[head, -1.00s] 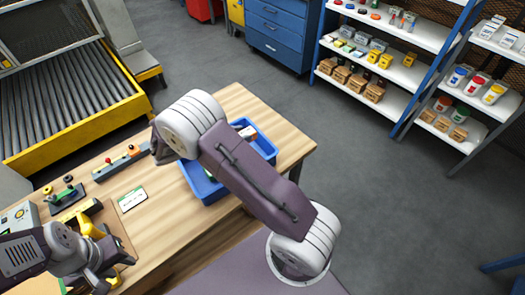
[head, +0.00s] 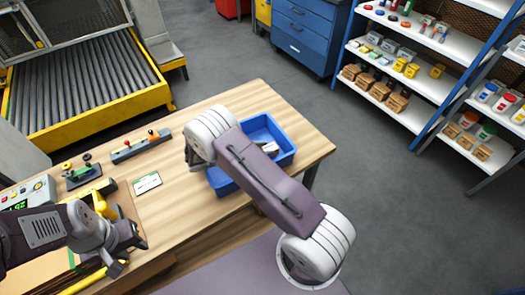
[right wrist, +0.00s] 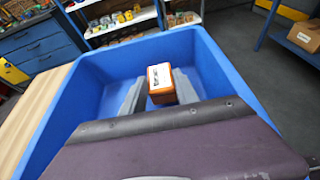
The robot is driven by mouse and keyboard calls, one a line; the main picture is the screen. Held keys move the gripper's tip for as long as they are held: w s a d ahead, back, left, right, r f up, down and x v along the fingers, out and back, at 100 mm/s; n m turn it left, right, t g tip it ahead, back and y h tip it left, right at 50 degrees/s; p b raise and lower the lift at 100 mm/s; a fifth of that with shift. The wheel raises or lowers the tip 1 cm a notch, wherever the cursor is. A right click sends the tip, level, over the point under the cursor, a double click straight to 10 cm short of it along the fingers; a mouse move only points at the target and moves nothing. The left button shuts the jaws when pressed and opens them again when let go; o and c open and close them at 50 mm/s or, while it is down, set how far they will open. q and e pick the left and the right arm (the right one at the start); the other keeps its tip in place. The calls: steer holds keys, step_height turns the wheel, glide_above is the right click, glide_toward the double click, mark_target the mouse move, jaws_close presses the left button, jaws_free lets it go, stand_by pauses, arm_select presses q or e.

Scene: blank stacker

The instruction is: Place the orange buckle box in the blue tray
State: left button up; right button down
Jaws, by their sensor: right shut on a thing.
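The orange buckle box (right wrist: 160,84), with a white label on top, is between the two grey fingers of my right gripper (right wrist: 158,96) in the right wrist view. My right gripper is shut on it, inside the walls of the blue tray (right wrist: 88,98). I cannot tell whether the box touches the tray floor. In the head view the blue tray (head: 283,140) stands on the bench, partly covered by my right arm; a small part of the box (head: 270,148) shows inside it. My left gripper (head: 118,264) is over the left of the bench, its fingers unclear.
The wooden bench (head: 175,200) holds a grey bar with knobs (head: 140,147), a label card (head: 147,183) and a control box (head: 28,196) to the left. A stocked shelf (head: 420,75) and blue drawers (head: 305,40) stand beyond the bench. A roller conveyor (head: 80,90) is at the left.

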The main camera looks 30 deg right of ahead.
steer(key=shift+w+d+f, duration=0.1)
steer(key=shift+f, duration=0.4)
steer(key=shift+f, duration=0.1)
steer(key=c, duration=0.9)
jaws_free()
steer(key=shift+a+r, duration=0.25)
steer(key=shift+a, duration=0.05)
steer(key=b+v, duration=0.1)
steer(key=v, duration=1)
steer(key=shift+a+r, duration=0.15)
steer(key=shift+a, duration=0.1)
